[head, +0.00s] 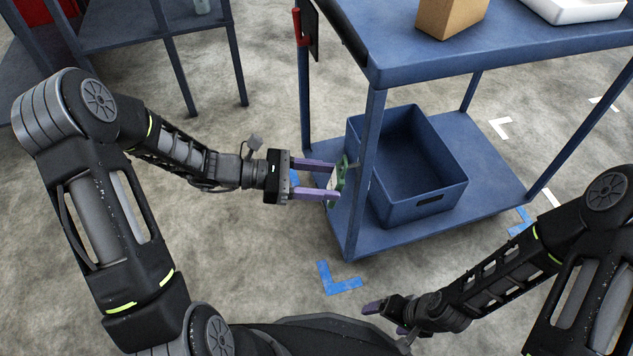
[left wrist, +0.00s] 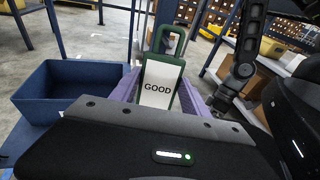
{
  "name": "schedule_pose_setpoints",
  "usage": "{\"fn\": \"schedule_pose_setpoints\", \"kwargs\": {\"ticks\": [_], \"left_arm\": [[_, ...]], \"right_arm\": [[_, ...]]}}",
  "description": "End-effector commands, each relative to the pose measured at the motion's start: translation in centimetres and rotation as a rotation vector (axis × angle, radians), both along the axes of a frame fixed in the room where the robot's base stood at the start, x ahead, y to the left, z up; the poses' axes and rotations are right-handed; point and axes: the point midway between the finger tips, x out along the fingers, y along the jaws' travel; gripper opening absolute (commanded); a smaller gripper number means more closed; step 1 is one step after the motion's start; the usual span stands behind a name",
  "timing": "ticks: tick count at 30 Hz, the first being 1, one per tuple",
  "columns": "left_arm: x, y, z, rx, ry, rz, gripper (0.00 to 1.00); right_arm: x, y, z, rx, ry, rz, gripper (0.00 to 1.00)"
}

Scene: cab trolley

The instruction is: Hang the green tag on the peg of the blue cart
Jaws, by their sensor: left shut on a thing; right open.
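The green tag (head: 342,178) is between the fingers of my left gripper (head: 334,181), which is shut on it beside the near-left post of the blue cart (head: 370,150). In the left wrist view the tag (left wrist: 158,88) shows a white face reading "GOOD", a green frame and an open loop at the top. It looks upright between the purple fingers. I cannot make out the peg clearly; the tag and fingers are close to the post where it could be hidden. I cannot tell whether the tag touches the cart. My right gripper (head: 386,317) is open and empty, low in front of the cart.
A blue bin (head: 440,197) stands on the cart's lower shelf. A cardboard box (head: 450,15) and a white tray (head: 580,12) are on top. A red-handled item (head: 297,27) is at the cart's far-left post. Another dark blue table (head: 130,28) stands back left. Floor between is clear.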

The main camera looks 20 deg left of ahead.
Motion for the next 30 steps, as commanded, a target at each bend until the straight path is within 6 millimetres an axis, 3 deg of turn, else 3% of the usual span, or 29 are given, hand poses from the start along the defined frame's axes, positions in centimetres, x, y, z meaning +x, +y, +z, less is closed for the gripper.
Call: {"fn": "schedule_pose_setpoints", "kwargs": {"ticks": [29,30], "left_arm": [[0.56,-0.89,-0.88,0.001,0.001,0.0,0.14],[0.56,-0.89,-0.88,0.001,0.001,0.0,0.56]], "right_arm": [[0.05,-0.05,-0.22,-0.001,0.0,-0.001,0.83],[0.05,-0.05,-0.22,-0.001,0.0,-0.001,0.83]]}}
